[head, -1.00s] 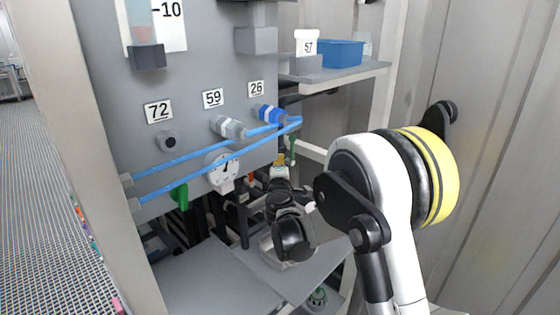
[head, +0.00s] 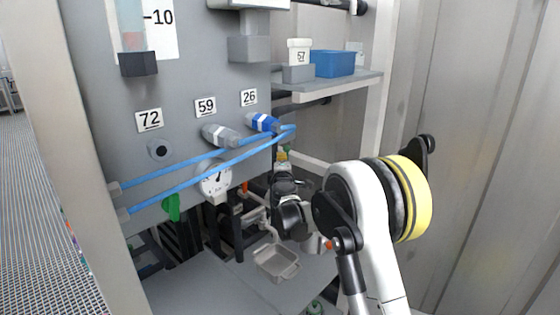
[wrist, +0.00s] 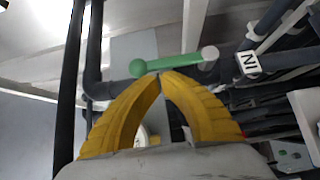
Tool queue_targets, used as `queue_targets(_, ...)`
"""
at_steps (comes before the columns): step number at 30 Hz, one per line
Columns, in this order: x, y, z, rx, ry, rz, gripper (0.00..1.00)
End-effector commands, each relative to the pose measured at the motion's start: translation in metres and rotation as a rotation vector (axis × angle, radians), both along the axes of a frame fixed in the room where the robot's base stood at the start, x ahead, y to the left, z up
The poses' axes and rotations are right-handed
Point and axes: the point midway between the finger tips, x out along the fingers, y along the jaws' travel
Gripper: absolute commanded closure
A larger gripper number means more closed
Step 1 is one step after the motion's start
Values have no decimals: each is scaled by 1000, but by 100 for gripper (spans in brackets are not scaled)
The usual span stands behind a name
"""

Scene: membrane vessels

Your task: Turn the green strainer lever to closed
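In the wrist view a green lever (wrist: 172,64) lies nearly level across the picture, with a round green knob at its left end and a pale round end at its right. My gripper (wrist: 160,76) has yellow fingers, with their tips together just below the middle of the lever in the picture. Nothing shows between the tips. I cannot tell whether they touch the lever. In the head view my gripper (head: 282,155) is a small yellow patch beneath the panel's right edge, mostly hidden by my wrist; the lever beside it is not clear there.
A white IN label (wrist: 248,63) is on a dark pipe right of the lever. Blue hoses (head: 200,172) cross the grey panel (head: 100,100) above my wrist. Another green handle (head: 172,207) hangs at left. A grey tray (head: 276,262) sits below my wrist. Pipes crowd the area.

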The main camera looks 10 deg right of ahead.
Motion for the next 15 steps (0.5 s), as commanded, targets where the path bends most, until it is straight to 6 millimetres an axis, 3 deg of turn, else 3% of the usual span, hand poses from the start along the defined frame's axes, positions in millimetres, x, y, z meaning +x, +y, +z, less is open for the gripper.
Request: queue_targets(15,2,-2,2,52,37,0,100)
